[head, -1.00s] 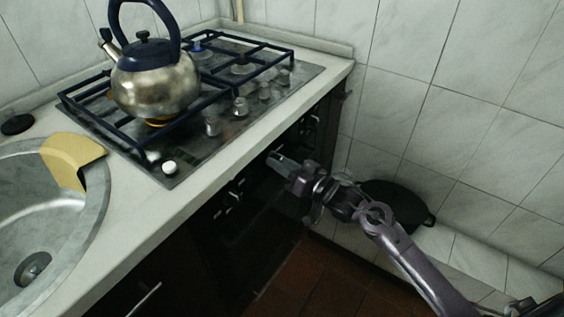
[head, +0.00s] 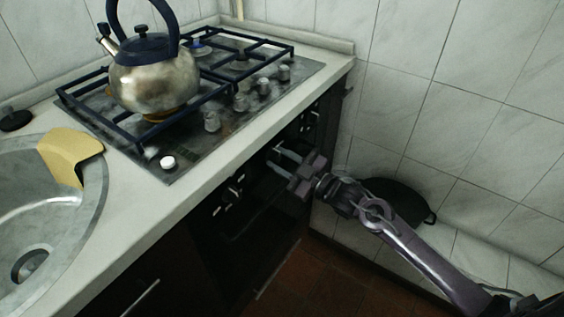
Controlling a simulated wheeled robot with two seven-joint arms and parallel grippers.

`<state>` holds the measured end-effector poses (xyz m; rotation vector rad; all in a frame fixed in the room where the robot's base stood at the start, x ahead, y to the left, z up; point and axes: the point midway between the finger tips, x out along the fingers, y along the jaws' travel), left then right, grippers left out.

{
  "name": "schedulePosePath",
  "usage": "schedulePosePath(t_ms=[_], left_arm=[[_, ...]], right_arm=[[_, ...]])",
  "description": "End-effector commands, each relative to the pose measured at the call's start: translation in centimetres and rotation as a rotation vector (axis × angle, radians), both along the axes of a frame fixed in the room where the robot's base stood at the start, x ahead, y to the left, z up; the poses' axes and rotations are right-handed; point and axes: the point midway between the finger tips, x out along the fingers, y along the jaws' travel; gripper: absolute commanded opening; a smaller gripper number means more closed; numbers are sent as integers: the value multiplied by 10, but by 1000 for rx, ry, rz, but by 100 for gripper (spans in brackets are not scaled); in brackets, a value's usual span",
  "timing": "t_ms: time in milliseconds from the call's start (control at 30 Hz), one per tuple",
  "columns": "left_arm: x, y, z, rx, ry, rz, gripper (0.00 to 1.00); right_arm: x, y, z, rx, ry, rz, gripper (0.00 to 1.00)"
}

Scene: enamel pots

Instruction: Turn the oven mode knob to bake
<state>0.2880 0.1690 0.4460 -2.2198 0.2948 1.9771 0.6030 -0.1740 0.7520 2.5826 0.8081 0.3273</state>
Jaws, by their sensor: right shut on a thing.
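The oven's dark front panel (head: 222,212) is below the worktop edge and carries small knobs. Knobs (head: 235,183) show to the left of my right gripper, and others (head: 308,117) to its right. My right gripper (head: 277,156) reaches in from the lower right, with its fingertips at the panel just under the worktop. It is shut on a small knob there, mostly hidden by the fingers. I cannot read the knob's marks or its setting. My left gripper is not in view.
A steel kettle (head: 154,82) stands on the gas hob (head: 190,150), which has its own knobs on top. A sink (head: 92,205) with a yellow cloth-like piece (head: 70,150) is at left. A dark pan (head: 402,197) lies by the tiled wall, behind my right arm.

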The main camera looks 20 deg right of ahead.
Motion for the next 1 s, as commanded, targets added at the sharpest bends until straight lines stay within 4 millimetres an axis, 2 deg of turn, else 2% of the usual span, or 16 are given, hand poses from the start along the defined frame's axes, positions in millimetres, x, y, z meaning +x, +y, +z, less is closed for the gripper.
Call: schedulePosePath(t_ms=[433,1000], left_arm=[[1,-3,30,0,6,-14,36],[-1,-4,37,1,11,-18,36]], right_arm=[[1,-1,-1,-216,-169,-1,8],[1,0,0,-262,-206,-1,8]])
